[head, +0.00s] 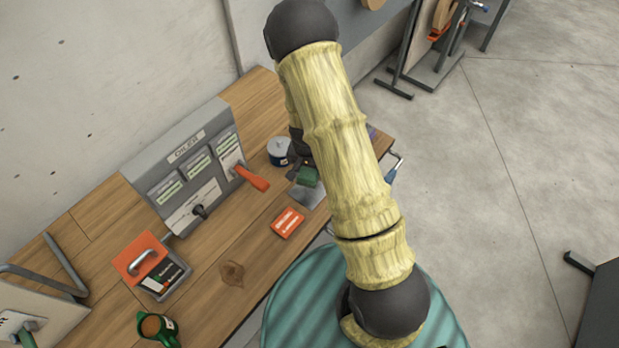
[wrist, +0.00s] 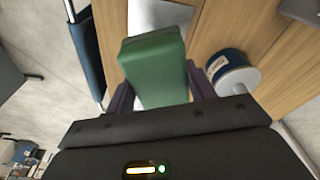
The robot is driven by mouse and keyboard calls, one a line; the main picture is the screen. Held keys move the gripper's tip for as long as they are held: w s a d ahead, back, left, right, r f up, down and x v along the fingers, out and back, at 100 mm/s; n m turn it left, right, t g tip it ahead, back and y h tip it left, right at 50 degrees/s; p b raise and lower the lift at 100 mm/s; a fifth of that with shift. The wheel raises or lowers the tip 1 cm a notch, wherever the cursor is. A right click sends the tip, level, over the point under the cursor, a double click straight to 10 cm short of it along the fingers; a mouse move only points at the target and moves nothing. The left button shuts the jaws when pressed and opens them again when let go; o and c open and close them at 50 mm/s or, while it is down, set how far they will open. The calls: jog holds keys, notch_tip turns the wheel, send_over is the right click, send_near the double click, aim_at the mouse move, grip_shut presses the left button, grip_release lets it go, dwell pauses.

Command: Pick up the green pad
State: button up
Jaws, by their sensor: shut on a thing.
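The green pad (wrist: 155,68) is a small block with a lighter green top edge. In the wrist view it sits between the two dark fingers of my gripper (wrist: 158,92), which is shut on it. In the head view the green pad (head: 307,177) shows just left of my arm, over a grey plate on the bench. Most of my gripper is hidden behind my arm there. I cannot tell how far the pad is above the bench.
The tin (wrist: 232,75) is close right of my gripper in the wrist view.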

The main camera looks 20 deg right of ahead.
jog(key=shift+r, duration=0.85)
jog(key=o, duration=0.3)
jog(key=shift+c, duration=0.6)
jog(key=shift+d+f, duration=0.1)
jog(key=shift+f, duration=0.25)
notch_tip(320, 180, down, 6)
jog(key=n+b, duration=0.2)
jog(key=n, duration=0.3)
jog(key=shift+d+f+y+b, duration=0.1)
jog(key=shift+d+y+b, duration=0.05)
jog(key=shift+y+b, duration=0.2)
jog(key=shift+f+n, duration=0.3)
jog(key=shift+n, duration=0.3)
